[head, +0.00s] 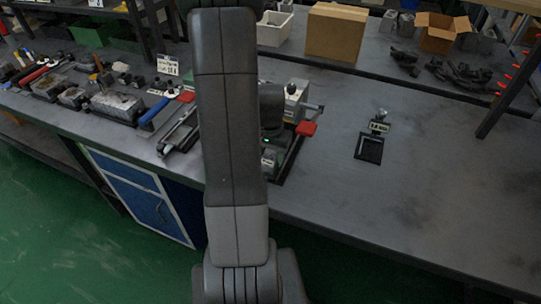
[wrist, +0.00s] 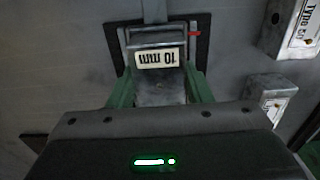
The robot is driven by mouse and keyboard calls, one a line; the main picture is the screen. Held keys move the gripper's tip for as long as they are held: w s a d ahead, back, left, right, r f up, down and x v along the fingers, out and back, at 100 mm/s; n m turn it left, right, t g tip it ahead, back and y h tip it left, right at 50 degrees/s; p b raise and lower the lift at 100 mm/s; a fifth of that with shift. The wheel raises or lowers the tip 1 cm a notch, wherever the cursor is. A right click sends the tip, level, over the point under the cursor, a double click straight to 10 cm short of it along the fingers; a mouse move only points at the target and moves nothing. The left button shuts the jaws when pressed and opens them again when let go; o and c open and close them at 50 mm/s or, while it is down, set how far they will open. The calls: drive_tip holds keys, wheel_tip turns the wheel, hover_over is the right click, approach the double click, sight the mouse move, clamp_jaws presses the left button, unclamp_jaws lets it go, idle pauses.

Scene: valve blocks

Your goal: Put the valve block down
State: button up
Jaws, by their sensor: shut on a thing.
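My gripper (wrist: 160,85) shows in the wrist view with its two green fingers on either side of a grey metal valve block (wrist: 163,97). It is shut on the block. A white "10 mm" label (wrist: 158,60), upside down in the picture, sits just beyond the block's near part; I cannot tell whether it is on the block or on the fixture. A dark square frame (wrist: 204,38) lies around the far end of the block. I cannot tell whether the block touches the surface. In the head view my arm hides most of the gripper and block.
In the wrist view, two labelled grey blocks (wrist: 291,25) (wrist: 268,96) stand close on the right. In the head view, a labelled black square frame (head: 369,149) lies on the open right part of the bench (head: 430,200). Tools and a red-handled clamp (head: 306,128) crowd the left and middle.

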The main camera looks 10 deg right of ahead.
sight(271, 156)
drive_tip(key=shift+f+b, duration=0.35)
drive_tip(key=shift+b, duration=0.05)
drive_tip(key=o, duration=1.3)
drive_tip(key=shift+s+a, duration=0.15)
drive_tip(key=shift+c, duration=0.2)
drive_tip(key=shift+s+f, duration=0.1)
drive_tip(key=shift+f, duration=0.05)
drive_tip(key=shift+r+p, duration=0.3)
drive_tip(key=shift+r, duration=0.05)
wheel_tip(271, 156, up, 12)
drive_tip(key=shift+w+r, duration=0.2)
drive_tip(key=shift+w, duration=0.05)
